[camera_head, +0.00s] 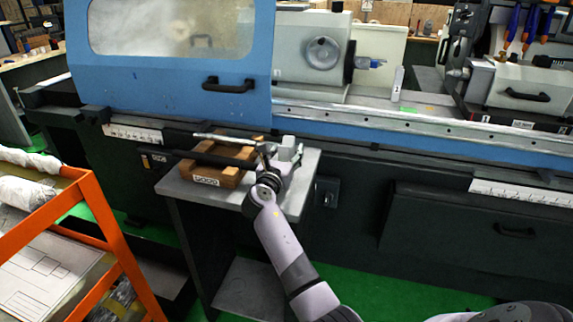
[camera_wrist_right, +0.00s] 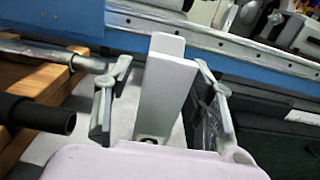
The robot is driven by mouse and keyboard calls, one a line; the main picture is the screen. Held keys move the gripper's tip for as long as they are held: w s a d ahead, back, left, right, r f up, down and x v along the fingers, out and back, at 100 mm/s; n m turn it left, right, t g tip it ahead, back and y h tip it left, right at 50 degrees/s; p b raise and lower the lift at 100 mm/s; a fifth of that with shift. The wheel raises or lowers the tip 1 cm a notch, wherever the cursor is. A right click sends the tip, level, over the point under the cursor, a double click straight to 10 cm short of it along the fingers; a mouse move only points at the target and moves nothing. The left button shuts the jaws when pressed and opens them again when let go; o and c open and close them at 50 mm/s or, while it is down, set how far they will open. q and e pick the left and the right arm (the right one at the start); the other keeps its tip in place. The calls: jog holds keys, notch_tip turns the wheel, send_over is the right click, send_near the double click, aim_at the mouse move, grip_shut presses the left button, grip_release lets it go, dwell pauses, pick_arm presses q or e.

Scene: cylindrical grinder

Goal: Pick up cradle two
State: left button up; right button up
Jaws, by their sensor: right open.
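A light grey cradle (camera_head: 290,150) stands upright at the right end of a small metal side table. It also shows in the right wrist view (camera_wrist_right: 167,88), as a tall block in the middle. My right gripper (camera_head: 279,158) is at the cradle, and its arm hides part of it in the head view. In the right wrist view the right gripper's fingers (camera_wrist_right: 164,78) are open, one on each side of the cradle. I see gaps beside the block, so it does not look clamped. My left gripper is not in view.
On the side table (camera_head: 245,200), a wooden holder (camera_head: 212,176) bears dark and metallic rods just left of the right gripper. A similar light grey piece (camera_head: 398,83) stands on the grinder bed. The blue door (camera_head: 170,90) rises behind. An orange cart (camera_head: 95,215) is left.

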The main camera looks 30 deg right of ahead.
jog(key=shift+r, duration=0.1)
jog(key=shift+c, duration=0.2)
grip_shut()
dwell(0.4)
dwell(0.3)
jog(key=shift+r, duration=0.1)
